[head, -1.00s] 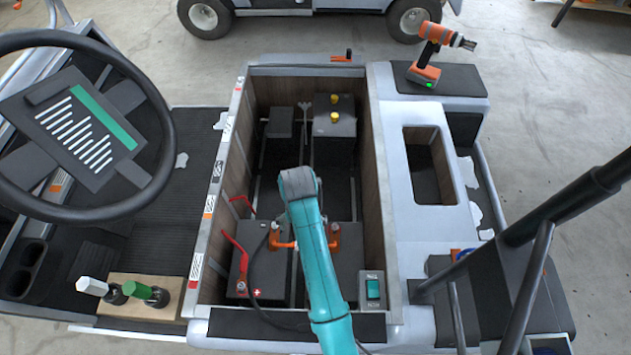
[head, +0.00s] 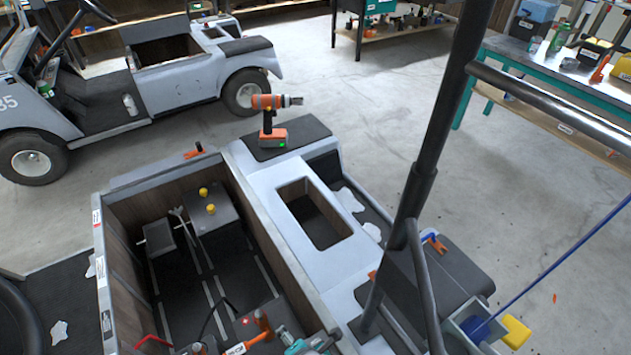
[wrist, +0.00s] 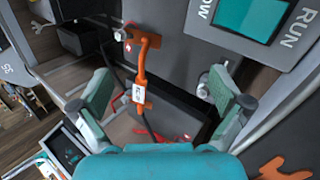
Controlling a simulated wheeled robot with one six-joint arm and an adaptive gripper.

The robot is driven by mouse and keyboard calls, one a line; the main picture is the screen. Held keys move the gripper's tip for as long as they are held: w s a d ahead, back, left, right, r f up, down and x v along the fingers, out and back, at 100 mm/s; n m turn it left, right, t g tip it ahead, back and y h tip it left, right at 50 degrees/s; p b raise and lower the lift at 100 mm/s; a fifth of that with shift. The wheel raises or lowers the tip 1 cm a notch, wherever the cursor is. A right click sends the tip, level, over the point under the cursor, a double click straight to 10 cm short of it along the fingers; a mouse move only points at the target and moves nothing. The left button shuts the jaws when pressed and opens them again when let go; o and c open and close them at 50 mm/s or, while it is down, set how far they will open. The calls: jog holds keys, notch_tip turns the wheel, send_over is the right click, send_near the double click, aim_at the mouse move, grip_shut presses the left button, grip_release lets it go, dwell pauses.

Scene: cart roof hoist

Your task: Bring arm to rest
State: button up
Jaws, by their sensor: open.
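My gripper (wrist: 160,90) is open in the wrist view, its two teal fingers spread wide apart. An orange handle (wrist: 140,68) with a white label shows between and beyond the fingers; it is not clamped, and I cannot tell the exact gap. The handle sits on a dark battery (wrist: 185,60). In the head view only a teal bit of my arm shows at the bottom edge, in the near end of the open cart bay (head: 165,185); the fingers are not clear there. The orange handle (head: 250,340) is partly seen there too.
A switch panel marked RUN (wrist: 250,15) is close by the right finger. A drill (head: 270,125) stands on the cart's far corner. A dark roof post (head: 425,170) rises right of the bay. A workbench (head: 550,65) and another cart (head: 150,80) stand beyond open floor.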

jog(key=s+d+r+m+t, duration=0.1)
jog(key=s+d+r+m, duration=0.1)
jog(key=d+m, duration=0.1)
jog(key=s+d+r+m+t, duration=0.1)
jog(key=s+d+r+m, duration=0.1)
jog(key=d+m, duration=0.1)
jog(key=s+d+r+m+t, duration=0.2)
jog(key=d+m, duration=0.1)
jog(key=d, duration=0.1)
jog(key=shift+s+d+r+m+y, duration=0.15)
jog(key=shift+d+r+m+y, duration=0.15)
jog(key=shift+d, duration=0.1)
jog(key=s+d+r+m+t+h, duration=0.4)
jog(key=s+d+r+m+t, duration=0.1)
jog(key=s+d+r+m, duration=0.8)
jog(key=s+r+m, duration=0.3)
jog(key=shift+s+d+m, duration=0.25)
jog(key=shift+s+m, duration=0.05)
jog(key=shift+s, duration=0.1)
jog(key=shift+r, duration=0.1)
